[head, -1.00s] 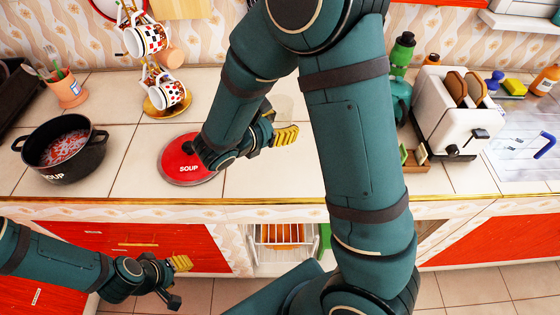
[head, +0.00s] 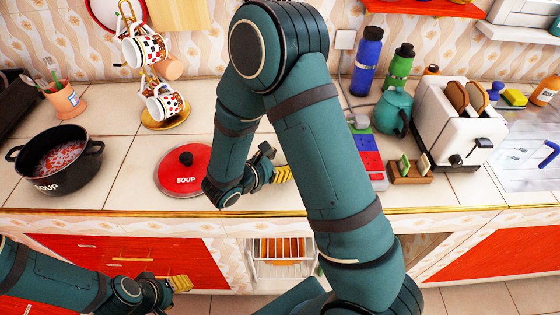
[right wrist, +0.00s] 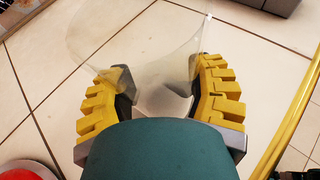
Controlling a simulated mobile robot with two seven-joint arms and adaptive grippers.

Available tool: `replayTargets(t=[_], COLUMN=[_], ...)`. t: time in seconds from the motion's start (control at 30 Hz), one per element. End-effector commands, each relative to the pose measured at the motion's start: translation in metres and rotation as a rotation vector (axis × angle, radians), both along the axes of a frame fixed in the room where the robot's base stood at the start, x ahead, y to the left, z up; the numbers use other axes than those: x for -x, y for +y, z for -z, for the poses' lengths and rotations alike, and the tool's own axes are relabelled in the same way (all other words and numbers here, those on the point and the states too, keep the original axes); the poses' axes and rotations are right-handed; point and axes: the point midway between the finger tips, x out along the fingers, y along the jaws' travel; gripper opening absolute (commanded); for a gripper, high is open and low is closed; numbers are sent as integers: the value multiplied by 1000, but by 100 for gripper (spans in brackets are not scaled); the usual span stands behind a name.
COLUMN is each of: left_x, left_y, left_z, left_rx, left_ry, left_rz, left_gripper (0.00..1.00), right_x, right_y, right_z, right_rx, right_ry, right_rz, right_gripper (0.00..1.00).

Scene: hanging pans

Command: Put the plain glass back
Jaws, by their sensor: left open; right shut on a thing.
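The plain glass (right wrist: 145,60) is clear and shows in the right wrist view between the yellow fingers of my right gripper (right wrist: 162,100). The fingers are shut on it from both sides, above the pale counter tiles. In the head view my right gripper (head: 276,168) is over the counter, just right of the red lid; I cannot make out the glass there. My left gripper (head: 180,284) is open and empty, low in front of the red cabinet doors.
A red SOUP lid (head: 185,170) lies on the counter, with a black soup pot (head: 55,160) to its left. Mugs (head: 165,103) hang on a gold stand. A toaster (head: 450,125), teal teapot (head: 392,112) and bottles (head: 368,60) stand right. The counter's gold front edge (head: 150,211) is close.

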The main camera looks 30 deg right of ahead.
Motion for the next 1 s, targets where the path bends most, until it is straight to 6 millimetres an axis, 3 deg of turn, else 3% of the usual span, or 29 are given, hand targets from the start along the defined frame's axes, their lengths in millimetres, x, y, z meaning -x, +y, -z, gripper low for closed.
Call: replayTargets(t=[0.13, 0.17, 0.23, 0.67, 1.0], left_x=[0, -1, -1, 0, -1], left_y=[0, 0, 0, 0, 0], left_z=[4, 3, 3, -2, -9], left_rx=[0, 0, 0, 0, 0], left_ry=[-1, -1, -1, 0, -2], left_rz=[0, 0, 0, 0, -3], left_gripper=[47, 47, 47, 47, 47], right_x=[0, 0, 0, 0, 14], right_y=[0, 0, 0, 1, 59], right_z=[4, 4, 3, -2, -26], right_rx=[1, 0, 0, 0, -1], right_ry=[0, 0, 0, 0, -1], right_rz=[0, 0, 0, -1, -6], right_gripper=[15, 68, 92, 93, 93])
